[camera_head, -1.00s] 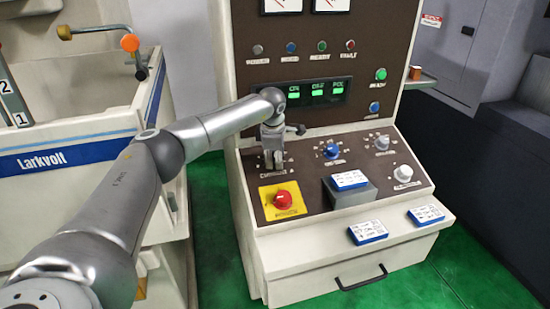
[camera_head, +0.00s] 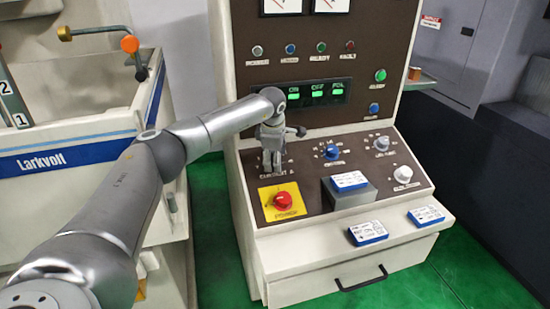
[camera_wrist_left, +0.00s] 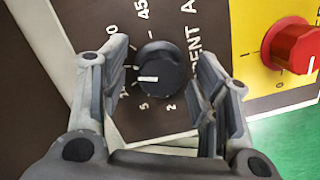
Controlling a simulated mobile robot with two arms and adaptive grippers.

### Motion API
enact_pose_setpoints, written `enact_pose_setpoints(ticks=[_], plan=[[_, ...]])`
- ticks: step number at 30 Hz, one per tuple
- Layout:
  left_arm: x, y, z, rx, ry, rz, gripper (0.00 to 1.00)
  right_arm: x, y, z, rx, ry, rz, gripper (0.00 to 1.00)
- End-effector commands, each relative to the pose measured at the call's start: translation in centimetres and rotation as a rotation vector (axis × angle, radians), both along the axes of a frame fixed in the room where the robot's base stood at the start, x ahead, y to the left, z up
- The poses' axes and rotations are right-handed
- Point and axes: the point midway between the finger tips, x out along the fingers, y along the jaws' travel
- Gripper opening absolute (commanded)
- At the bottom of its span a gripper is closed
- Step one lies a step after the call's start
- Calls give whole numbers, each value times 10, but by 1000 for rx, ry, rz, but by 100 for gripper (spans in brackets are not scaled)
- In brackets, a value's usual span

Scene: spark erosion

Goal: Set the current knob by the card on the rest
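The black current knob (camera_wrist_left: 162,75) shows in the left wrist view, with a white pointer line directed left in the picture and scale numbers around it. My left gripper (camera_head: 272,166) is at the left of the sloped panel and hides this knob in the head view. In the wrist view its two fingers (camera_wrist_left: 163,62) stand on either side of the knob, with visible gaps, so it is open. The card (camera_head: 349,180), white with a blue edge, lies on the grey rest (camera_head: 352,197); its writing is too small to read. My right gripper is not in view.
A red knob (camera_head: 283,201) on a yellow plate sits just below my left gripper. A blue knob (camera_head: 331,152) and two white knobs (camera_head: 382,143) (camera_head: 403,174) are to the right. Two more cards (camera_head: 367,232) (camera_head: 426,215) lie on the front ledge.

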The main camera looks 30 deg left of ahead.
Motion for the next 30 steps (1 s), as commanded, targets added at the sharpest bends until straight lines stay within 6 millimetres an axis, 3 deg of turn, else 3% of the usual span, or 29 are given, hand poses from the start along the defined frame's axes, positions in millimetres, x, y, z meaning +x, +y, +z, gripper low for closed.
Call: enact_pose_setpoints(ticks=[7, 11, 24, 30], plan=[[-1, 0, 0, 0, 2, 0, 57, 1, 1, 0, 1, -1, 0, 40], [-3, -1, 10, 0, 1, 0, 57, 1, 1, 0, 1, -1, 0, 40], [-27, -13, 92, 1, -2, 0, 57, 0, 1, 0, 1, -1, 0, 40], [-32, -15, 111, 0, 0, 0, 57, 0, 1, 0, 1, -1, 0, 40]])
